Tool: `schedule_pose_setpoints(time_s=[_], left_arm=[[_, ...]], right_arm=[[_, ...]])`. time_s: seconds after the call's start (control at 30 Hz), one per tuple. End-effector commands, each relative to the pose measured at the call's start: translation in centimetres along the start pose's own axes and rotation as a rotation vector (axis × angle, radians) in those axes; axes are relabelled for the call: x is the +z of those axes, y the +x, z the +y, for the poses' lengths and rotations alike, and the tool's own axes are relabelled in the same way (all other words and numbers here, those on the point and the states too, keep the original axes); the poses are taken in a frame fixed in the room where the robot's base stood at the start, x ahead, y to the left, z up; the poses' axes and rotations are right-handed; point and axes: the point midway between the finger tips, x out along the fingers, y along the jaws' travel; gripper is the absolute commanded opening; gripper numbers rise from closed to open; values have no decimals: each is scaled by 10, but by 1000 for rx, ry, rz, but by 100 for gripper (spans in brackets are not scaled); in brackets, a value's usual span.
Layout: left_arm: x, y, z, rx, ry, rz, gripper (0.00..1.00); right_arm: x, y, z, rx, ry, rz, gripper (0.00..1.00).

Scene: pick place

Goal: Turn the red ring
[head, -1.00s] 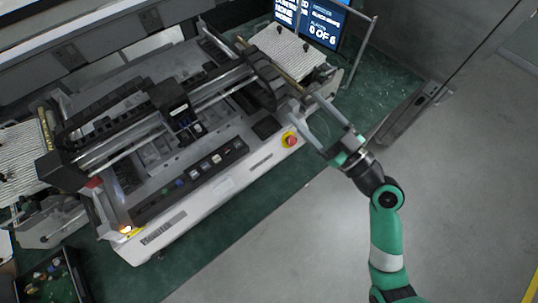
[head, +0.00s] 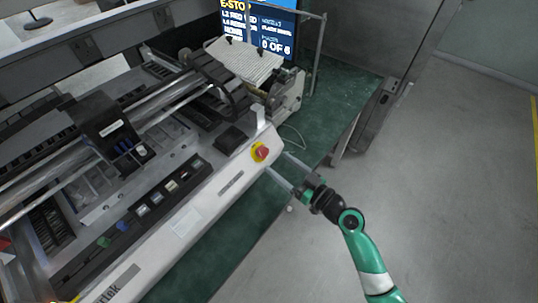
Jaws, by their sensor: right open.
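The red ring is a small red knob (head: 263,153) on a yellow base, on the front corner of the white machine (head: 215,185). My right gripper (head: 278,163) is open, with its two fingers apart and pointing at the knob from the right. Its fingertips are just right of and below the knob. Nothing shows between the fingers, and I cannot tell whether a fingertip touches the machine. My left gripper is not in view.
The machine stands on a green table (head: 337,112). A screen (head: 262,30) at the back shows "E-STOP" in orange. A ribbed white tray (head: 245,58) and a thin metal post (head: 317,60) stand behind the knob. Grey floor (head: 450,200) is clear at the right.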

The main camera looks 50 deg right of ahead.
Motion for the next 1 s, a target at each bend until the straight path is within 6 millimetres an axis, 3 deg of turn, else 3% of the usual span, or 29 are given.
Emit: schedule_pose_setpoints(time_s=[0.1, 0.23, 0.6, 1.0], left_arm=[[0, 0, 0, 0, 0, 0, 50], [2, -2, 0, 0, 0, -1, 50], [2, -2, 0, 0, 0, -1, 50], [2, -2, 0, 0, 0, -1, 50]], right_arm=[[0, 26, -1, -3, -1, 1, 82], [0, 45, 0, -1, 0, 0, 82], [1, 53, 0, 0, 1, -1, 80], [0, 53, 0, 0, 0, -1, 8]])
